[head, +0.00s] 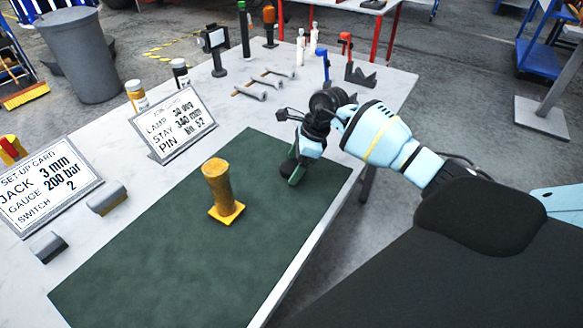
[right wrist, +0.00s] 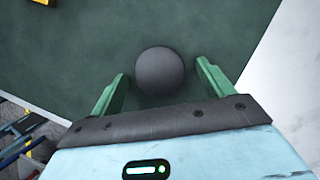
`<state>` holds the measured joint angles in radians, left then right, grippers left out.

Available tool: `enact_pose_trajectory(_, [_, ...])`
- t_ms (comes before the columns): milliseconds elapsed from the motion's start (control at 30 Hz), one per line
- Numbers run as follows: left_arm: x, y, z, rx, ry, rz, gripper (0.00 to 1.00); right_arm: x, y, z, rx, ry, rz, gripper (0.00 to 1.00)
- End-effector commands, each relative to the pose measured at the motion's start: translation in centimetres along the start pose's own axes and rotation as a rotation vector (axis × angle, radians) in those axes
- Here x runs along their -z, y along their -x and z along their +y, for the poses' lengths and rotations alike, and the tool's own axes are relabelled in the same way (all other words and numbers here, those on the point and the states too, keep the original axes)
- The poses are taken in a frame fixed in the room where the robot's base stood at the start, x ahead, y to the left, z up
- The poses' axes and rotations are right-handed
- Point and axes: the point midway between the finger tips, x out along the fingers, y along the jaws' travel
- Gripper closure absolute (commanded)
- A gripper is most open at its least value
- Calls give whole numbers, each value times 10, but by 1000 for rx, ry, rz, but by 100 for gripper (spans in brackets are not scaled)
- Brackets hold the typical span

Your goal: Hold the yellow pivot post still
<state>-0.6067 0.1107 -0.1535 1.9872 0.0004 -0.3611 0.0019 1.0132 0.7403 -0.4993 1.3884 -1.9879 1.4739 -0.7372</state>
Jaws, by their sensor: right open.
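The yellow pivot post (head: 217,185) stands upright on its square yellow foot, on the dark green mat (head: 140,265). A corner of a yellow thing, likely that foot, shows at the top left of the right wrist view (right wrist: 42,2). My right gripper (head: 293,175) is over the far right part of the mat, apart from the post. In the right wrist view its green fingers (right wrist: 162,72) are spread. A dark grey round thing (right wrist: 160,66) shows between them; I cannot tell whether they touch it. My left gripper is out of view.
A set-up card (head: 45,190) and a job card (head: 180,125) stand left of and behind the mat. Grey blocks (head: 107,198) lie at the left. The mat around the post is clear.

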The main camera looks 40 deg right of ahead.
Motion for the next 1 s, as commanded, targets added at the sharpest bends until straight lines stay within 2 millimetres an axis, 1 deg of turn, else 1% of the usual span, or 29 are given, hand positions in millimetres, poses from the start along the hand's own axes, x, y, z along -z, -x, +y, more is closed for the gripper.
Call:
enact_pose_trajectory(33, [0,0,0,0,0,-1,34,0,0,0,0,0,0,20])
enact_pose_trajectory(67, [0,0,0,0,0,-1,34,0,0,0,0,0,0,24])
enact_pose_trajectory(300, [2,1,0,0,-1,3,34,0,0,0,0,0,0,56])
enact_pose_trajectory(400, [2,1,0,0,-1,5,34,0,0,0,0,0,0,68])
enact_pose_trajectory(767, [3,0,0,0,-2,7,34,-1,2,0,1,0,0,68])
enact_pose_trajectory(867, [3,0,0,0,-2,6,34,-2,6,0,1,1,1,68])
enact_pose_trajectory(1000, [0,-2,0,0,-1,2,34,-7,18,-1,2,1,0,68])
